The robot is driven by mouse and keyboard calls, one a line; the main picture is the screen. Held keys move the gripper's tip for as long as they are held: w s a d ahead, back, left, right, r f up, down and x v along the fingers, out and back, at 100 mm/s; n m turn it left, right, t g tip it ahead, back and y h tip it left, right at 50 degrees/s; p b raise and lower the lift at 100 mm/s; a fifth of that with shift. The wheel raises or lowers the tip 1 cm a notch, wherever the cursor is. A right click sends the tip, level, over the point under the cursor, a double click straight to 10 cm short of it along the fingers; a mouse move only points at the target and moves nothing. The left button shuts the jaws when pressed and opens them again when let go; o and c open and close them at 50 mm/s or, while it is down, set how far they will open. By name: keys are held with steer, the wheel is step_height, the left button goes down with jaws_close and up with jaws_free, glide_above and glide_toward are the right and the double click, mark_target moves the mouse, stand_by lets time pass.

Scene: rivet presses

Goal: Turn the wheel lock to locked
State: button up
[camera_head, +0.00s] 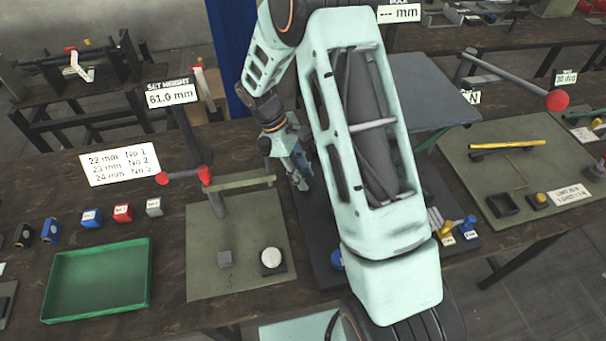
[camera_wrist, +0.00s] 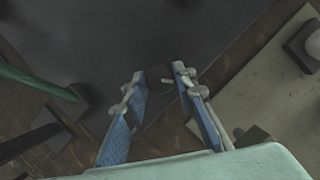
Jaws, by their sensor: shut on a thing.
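My gripper (camera_head: 298,180) points down over a dark plate, just left of my arm's large pale link. In the wrist view, its two blue fingers (camera_wrist: 158,74) stand on either side of a small dark rounded part with a short pale pin, which I take to be the wheel lock (camera_wrist: 156,82). The fingers are shut on it. In the head view my gripper and arm hide this part. No locked or unlocked mark is readable, so I cannot tell how far it is turned.
A green mat (camera_head: 207,270) with a red-knobbed lever press (camera_head: 215,198) stands close left of my gripper. A green tray (camera_head: 60,307) and small coloured blocks (camera_head: 122,213) lie farther left. On the right are another mat (camera_head: 570,160) and a red-ended lever (camera_head: 520,82).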

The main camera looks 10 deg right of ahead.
steer(key=m+g+y+b, duration=0.1)
steer(key=m, duration=0.2)
steer(key=shift+w+m, duration=0.15)
steer(key=shift+m, duration=0.25)
steer(key=shift+d+m+g+y+b, duration=0.15)
steer(key=shift+m+g+y+b, duration=0.25)
steer(key=shift+m, duration=1.2)
steer(key=o, duration=1.1)
steer(key=shift+o, duration=0.2)
steer(key=v, duration=1.2)
steer(key=shift+d, duration=0.15)
